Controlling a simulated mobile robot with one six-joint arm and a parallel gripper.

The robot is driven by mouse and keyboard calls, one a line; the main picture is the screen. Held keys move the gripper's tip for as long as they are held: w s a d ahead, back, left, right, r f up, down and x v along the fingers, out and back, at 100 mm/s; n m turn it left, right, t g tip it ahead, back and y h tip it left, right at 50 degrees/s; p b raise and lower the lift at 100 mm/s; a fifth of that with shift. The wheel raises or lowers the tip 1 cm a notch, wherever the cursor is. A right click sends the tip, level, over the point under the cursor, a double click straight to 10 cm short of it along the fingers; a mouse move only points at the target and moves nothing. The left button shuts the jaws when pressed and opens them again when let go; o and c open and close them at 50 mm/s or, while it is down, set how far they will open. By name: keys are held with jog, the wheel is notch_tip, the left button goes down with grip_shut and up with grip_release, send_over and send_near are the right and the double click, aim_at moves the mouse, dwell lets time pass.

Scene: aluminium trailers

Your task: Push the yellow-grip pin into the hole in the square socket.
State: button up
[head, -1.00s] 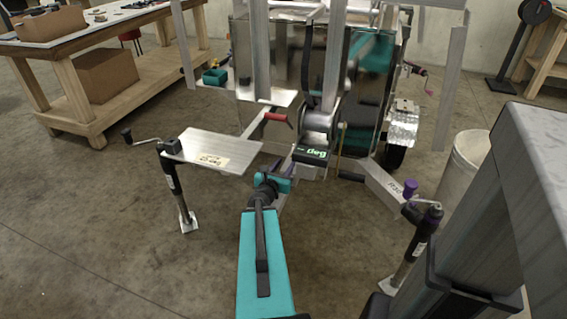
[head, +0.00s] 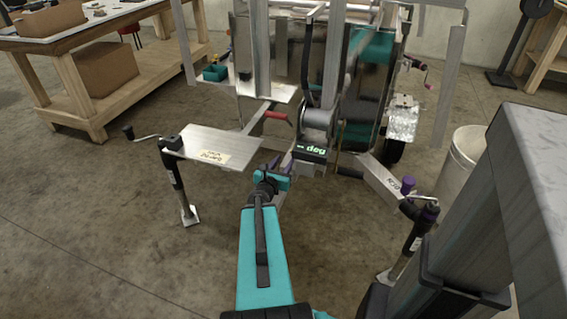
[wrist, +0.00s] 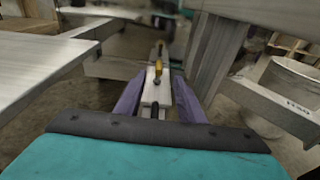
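A small yellow grip (wrist: 158,69), probably the pin's, shows in the wrist view between my finger tips, beyond a dark knob on a narrow silver bar (wrist: 150,97). In the head view my gripper (head: 274,186) is a teal and dark shape low in front of the trailer frame. The socket's hole cannot be made out, and the pin is hidden or too small in the head view.
A flat metal plate (head: 213,147) lies left of my gripper, with a crank jack (head: 180,180) beside it. A winch (head: 317,121) and a lit "deg" display (head: 316,150) stand just beyond. A silver beam (head: 385,180) and second jack (head: 414,239) lie right.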

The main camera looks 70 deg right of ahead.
jog(key=shift+w+f, duration=0.1)
jog(key=c, duration=0.7)
jog(key=shift+w+a+f, duration=0.15)
jog(key=shift+a, duration=0.1)
grip_shut()
jog(key=w+a+f+m+g+y, duration=0.1)
jog(key=w+a+f+m+y, duration=0.25)
jog(key=a+f, duration=0.5)
jog(key=w+a+f+m+y, duration=0.25)
jog(key=a+f+m, duration=0.3)
jog(key=a, duration=0.55)
jog(key=w+a+f+m+g+y, duration=0.1)
jog(key=w+a+f+m+y, duration=0.2)
jog(key=a+f, duration=0.6)
jog(key=s+a+f+m+g+y, duration=0.1)
jog(key=s+a+f+m+y, duration=0.1)
jog(key=a, duration=1)
jog(key=s+a+f+m+g+y, duration=0.1)
jog(key=s+a+f+m+y, duration=0.1)
jog(key=a, duration=1)
jog(key=s+a+f+m+g+y, duration=0.1)
jog(key=a+f, duration=0.5)
jog(key=a, duration=0.6)
jog(key=s+m+y, duration=0.1)
jog(key=s+y, duration=0.1)
jog(key=s, duration=0.1)
jog(key=shift+a+m+g, duration=0.15)
jog(key=shift+m+g, duration=0.15)
jog(key=shift+g, duration=0.1)
